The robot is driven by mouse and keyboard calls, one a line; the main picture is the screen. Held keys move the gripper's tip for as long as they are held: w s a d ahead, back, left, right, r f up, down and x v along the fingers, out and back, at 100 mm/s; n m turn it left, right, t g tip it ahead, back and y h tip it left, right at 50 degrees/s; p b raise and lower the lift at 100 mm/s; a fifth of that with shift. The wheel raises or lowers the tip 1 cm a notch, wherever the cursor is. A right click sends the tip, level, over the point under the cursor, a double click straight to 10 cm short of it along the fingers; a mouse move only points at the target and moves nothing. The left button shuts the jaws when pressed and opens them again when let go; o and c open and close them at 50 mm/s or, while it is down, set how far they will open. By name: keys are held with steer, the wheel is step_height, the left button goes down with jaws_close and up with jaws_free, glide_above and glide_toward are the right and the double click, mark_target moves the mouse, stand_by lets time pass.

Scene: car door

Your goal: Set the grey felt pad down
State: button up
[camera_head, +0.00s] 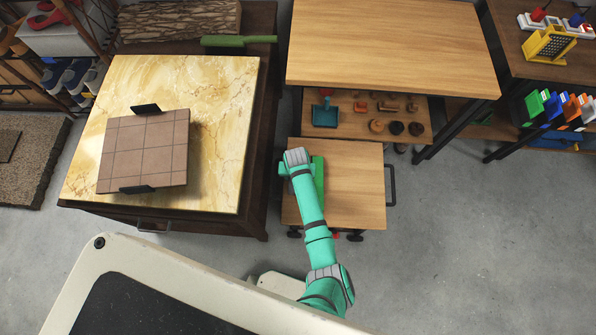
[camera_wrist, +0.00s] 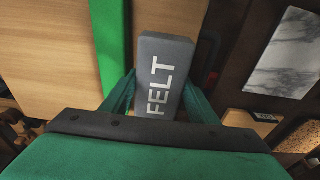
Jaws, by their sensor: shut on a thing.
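The grey felt pad (camera_wrist: 165,60) is a block with FELT in white letters. In the wrist view it stands out between the green fingers of my gripper (camera_wrist: 160,92), which is shut on it. In the head view my gripper (camera_head: 296,160) is over the left side of the low wooden cart top (camera_head: 350,185), and the pad is hidden by my arm. I cannot tell whether the pad touches any surface.
A long green thing (camera_head: 319,180) lies on the cart beside my arm; it also shows in the wrist view (camera_wrist: 111,40). A dark table with a marble-patterned top (camera_head: 215,140) and brown tiled board (camera_head: 145,150) stands left. The cart's right side is clear.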

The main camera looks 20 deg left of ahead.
steer(key=shift+f, duration=1.95)
steer(key=o, duration=1)
steer(key=shift+f, duration=0.1)
steer(key=r, duration=0.7)
steer(key=s+r, duration=0.1)
steer(key=r, duration=0.3)
steer(key=shift+d+r, duration=0.1)
steer(key=shift+d, duration=0.05)
steer(key=shift+s+r, duration=0.2)
steer(key=shift+r, duration=0.3)
